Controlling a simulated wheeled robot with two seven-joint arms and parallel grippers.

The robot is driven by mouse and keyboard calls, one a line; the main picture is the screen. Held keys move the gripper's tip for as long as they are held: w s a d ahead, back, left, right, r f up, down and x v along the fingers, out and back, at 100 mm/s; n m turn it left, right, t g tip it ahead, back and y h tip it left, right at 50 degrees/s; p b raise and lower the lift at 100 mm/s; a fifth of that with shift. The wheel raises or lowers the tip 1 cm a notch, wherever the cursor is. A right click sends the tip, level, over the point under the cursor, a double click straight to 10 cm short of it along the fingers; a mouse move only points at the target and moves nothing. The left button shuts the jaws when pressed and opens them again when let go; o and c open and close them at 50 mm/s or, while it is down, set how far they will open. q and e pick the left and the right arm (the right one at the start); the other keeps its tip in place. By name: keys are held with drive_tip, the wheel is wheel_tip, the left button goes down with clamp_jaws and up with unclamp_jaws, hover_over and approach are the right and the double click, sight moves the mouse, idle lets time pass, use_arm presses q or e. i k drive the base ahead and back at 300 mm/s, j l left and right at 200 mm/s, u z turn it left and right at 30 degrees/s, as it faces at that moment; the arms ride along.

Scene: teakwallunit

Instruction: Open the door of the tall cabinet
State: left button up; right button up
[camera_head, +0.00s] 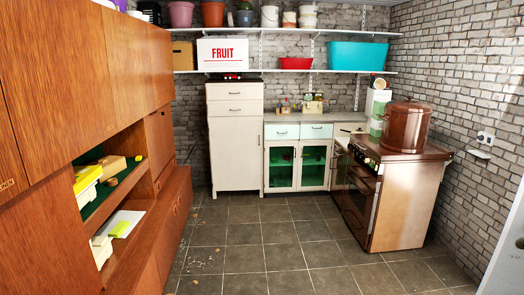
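A tall white cabinet (236,154) stands upright against the back brick wall. It has two drawers at the top and one long plain door below, which looks shut. A large brown teak wall unit (62,82) fills the left side, with flat upper doors that look shut and an open shelf niche below them. I cannot tell from the picture alone which of the two the task means. Neither of my grippers is in view.
A low cabinet (298,131) with green-backed glass doors stands right of the white cabinet. A brown stove (404,205) bears a large copper-coloured pot (406,128). A white object (505,255) edges in at lower right. The tiled floor (255,245) between is mostly clear.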

sight(236, 146)
drive_tip(key=i+z, duration=0.2)
drive_tip(key=i, duration=5.7)
drive_tip(key=i+u, duration=0.1)
drive_tip(key=i, duration=0.45)
drive_tip(key=i+l+u, duration=0.15)
drive_tip(key=i, duration=0.4)
drive_tip(key=i+l+u, duration=0.1)
drive_tip(key=i, duration=0.4)
drive_tip(key=i+l, duration=0.05)
drive_tip(key=l, duration=0.05)
